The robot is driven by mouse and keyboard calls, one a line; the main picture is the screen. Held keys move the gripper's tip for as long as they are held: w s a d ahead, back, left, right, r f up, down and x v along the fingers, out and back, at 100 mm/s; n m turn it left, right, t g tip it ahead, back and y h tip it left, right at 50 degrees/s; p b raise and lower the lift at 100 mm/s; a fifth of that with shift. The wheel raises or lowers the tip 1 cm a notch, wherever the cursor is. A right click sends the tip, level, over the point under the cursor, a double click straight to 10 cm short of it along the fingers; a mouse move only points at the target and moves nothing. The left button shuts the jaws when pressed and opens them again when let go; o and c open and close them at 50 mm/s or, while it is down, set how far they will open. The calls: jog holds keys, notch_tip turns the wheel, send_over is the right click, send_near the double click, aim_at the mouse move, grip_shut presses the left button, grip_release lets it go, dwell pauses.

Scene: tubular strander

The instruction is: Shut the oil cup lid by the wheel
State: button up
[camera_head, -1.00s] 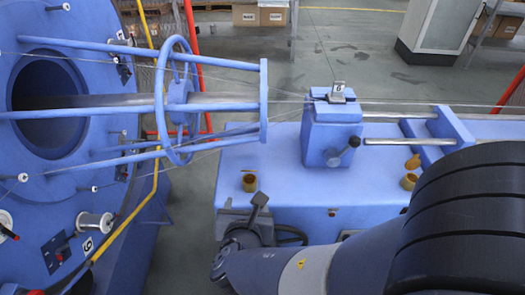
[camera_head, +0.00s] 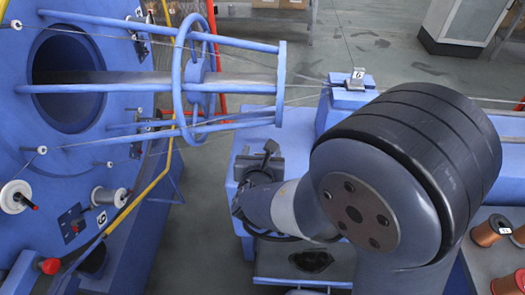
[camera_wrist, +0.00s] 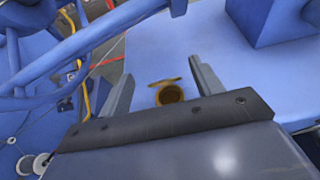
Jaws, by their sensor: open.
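The oil cup (camera_wrist: 171,95) is a small brass-coloured cup on the blue machine top in the wrist view. Its lid (camera_wrist: 163,82) shows as a thin yellowish disc at the cup's far rim, standing open, with the dark mouth visible. My gripper (camera_wrist: 161,70) is open and empty, with one finger on each side of the cup in the picture. I cannot tell how far above it the fingers are. In the head view my gripper (camera_head: 258,165) is over the left end of the blue top, and the cup is hidden there. The blue wheel (camera_head: 178,80) stands up and left of it.
A blue block (camera_head: 344,97) stands on the machine top, partly covered by my arm. Thin wires and blue bars run through the wheel to the large blue disc (camera_head: 110,130). Copper spools (camera_head: 490,231) are at the lower right. Clear blue surface surrounds the cup.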

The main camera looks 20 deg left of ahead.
jog(key=shift+w+f, duration=0.1)
jog(key=shift+w, duration=0.1)
jog(key=c, duration=1)
jog(key=shift+f+b, duration=0.15)
jog(key=shift+b, duration=0.35)
